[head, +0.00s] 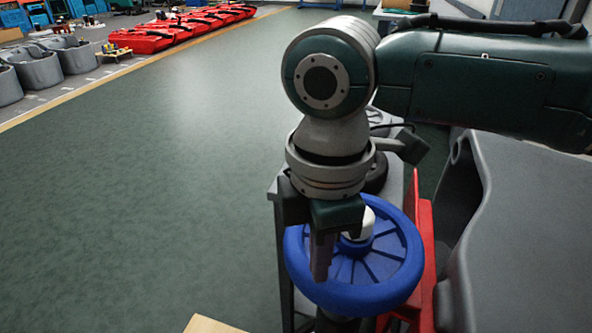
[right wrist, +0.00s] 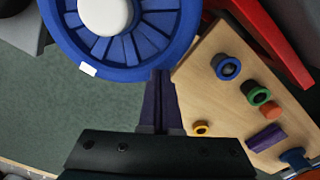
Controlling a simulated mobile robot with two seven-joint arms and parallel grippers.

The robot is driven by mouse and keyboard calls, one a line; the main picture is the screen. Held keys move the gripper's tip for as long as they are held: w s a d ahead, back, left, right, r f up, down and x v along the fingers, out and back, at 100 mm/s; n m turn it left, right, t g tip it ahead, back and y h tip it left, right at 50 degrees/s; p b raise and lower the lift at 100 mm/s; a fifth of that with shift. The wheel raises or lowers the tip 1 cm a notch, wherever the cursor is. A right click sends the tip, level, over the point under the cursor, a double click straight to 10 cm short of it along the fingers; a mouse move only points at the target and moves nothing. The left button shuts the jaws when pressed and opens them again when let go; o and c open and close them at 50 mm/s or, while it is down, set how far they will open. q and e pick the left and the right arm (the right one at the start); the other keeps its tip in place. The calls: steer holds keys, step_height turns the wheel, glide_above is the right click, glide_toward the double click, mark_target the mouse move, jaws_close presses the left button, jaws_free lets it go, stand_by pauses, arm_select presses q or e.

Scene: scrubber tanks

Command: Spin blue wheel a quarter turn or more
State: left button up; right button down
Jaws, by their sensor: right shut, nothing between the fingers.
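The blue wheel (head: 352,300) has a thick rim, flat spokes and a white hub cap (head: 362,222). It lies roughly level under my right arm. In the right wrist view the wheel (right wrist: 187,40) fills the top, with a small white mark on its rim. My right gripper (head: 320,275) points down and overlaps the wheel's left side in the head view. In the right wrist view its fingers (right wrist: 161,74) are together and empty, with the tips at the rim's edge; I cannot tell whether they touch it. My left gripper is out of view.
A wooden board (right wrist: 225,110) with coloured rings and a purple block (right wrist: 266,137) lies beside the wheel. A red panel (head: 424,250) and a large grey tank (head: 520,230) stand to the right. The green floor on the left is clear; red machines (head: 150,38) line the back.

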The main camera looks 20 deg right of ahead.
steer(key=shift+f, duration=0.1)
stand_by(0.4)
steer(key=shift+f+b, duration=0.35)
steer(key=shift+f, duration=0.15)
steer(key=shift+s+d+r+p, duration=0.2)
steer(key=shift+s+d+p, duration=0.2)
steer(key=shift+p, duration=0.45)
steer(key=shift+s+d+p, duration=0.15)
steer(key=shift+s+p, duration=0.1)
steer(key=shift+p, duration=0.1)
steer(key=shift+s+d, duration=0.2)
steer(key=shift+f, duration=0.2)
